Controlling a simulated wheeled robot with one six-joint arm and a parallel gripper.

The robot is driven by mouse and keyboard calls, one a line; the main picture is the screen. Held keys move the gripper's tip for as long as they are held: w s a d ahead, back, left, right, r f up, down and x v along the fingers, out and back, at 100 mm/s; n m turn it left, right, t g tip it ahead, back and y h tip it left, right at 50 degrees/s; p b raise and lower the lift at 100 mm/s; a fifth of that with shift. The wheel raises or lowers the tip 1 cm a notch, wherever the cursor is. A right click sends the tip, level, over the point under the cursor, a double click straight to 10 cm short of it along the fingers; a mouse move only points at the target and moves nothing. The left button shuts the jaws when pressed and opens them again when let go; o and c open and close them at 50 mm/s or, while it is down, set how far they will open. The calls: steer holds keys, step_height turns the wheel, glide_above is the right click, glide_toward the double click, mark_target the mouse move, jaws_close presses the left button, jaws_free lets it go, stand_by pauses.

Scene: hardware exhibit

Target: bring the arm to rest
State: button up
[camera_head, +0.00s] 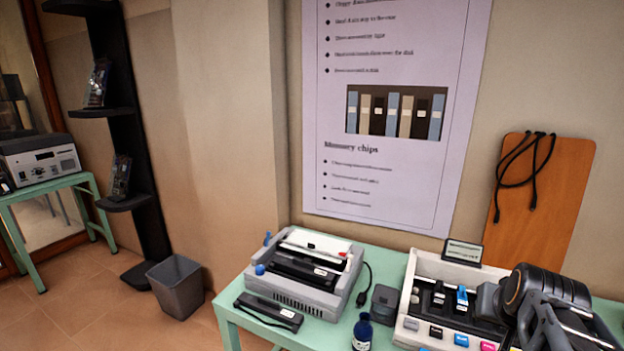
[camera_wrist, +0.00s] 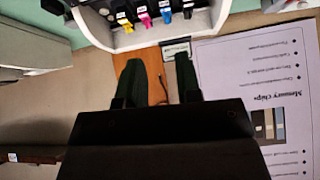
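My gripper (camera_wrist: 161,72) shows in the wrist view as two dark green fingers standing apart, with nothing between them. The wrist view looks upside down: the printer is at the top and the poster text is inverted. In the head view my dark arm is at the lower right, in front of the open printer (camera_head: 425,268). I cannot make out the fingertips there. The printer's coloured cartridges also show in the wrist view (camera_wrist: 143,18), beyond the fingertips.
A green table (camera_head: 390,258) carries the printer, a grey dot-matrix machine (camera_head: 312,296), a black cartridge (camera_head: 268,311) and a blue bottle (camera_head: 362,335). A wooden board (camera_head: 545,205) leans on the wall behind. A grey bin (camera_head: 178,288) stands on open floor at left.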

steer(key=s+a+f+n+g+y+p, duration=0.1)
steer(key=s+a+f+n, duration=0.1)
steer(key=a, duration=0.6)
steer(key=s+a+f+n+g+y+p, duration=0.1)
steer(key=s+a+f+n+g+y, duration=0.1)
steer(key=a+f, duration=0.3)
steer(key=s+a+n, duration=0.1)
steer(key=a, duration=0.3)
steer(key=shift+f+n+y, duration=0.15)
steer(key=shift+n+y, duration=0.15)
steer(key=shift+n, duration=0.1)
steer(key=shift+d, duration=0.1)
